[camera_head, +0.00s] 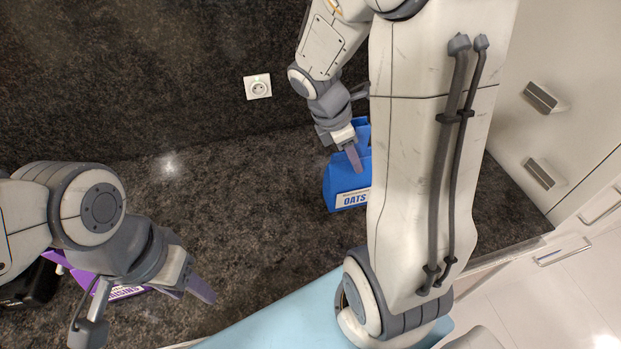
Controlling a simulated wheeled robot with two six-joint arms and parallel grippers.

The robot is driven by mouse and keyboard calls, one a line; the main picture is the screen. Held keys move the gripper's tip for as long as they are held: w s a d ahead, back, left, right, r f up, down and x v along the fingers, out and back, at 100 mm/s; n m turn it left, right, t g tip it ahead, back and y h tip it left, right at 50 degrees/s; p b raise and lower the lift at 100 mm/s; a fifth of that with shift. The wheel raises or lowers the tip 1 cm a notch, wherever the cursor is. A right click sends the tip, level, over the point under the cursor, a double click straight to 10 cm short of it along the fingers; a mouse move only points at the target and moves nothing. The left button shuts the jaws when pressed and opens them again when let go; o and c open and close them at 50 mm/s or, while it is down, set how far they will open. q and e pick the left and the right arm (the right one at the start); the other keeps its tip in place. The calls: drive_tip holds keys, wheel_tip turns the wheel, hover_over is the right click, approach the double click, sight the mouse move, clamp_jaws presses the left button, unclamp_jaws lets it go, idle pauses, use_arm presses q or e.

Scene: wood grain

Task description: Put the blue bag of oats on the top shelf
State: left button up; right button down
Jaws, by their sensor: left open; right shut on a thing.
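The blue bag of oats (343,185) is upright on the dark stone counter (235,190), right of the middle, with its "OATS" label facing me. My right arm hides its right part. My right gripper (352,150) comes down from above and is shut on the bag's upper part. I cannot tell whether the bag's base touches the counter. My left gripper (150,310) is open at the lower left, beside a purple raisins package (128,292) that it partly hides. No shelf is in view.
A dark wall with a white power socket (257,87) stands behind the counter. White cabinets with handles (541,97) are at the right. A light blue surface (290,317) is at the front. A black object (32,285) is at the lower left. The counter's middle is clear.

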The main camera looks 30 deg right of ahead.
drive_tip(key=w+a+f+p, duration=0.4)
drive_tip(key=w+f, duration=0.7)
drive_tip(key=shift+a+p, duration=0.25)
drive_tip(key=shift+p, duration=0.1)
drive_tip(key=c, duration=0.5)
unclamp_jaws()
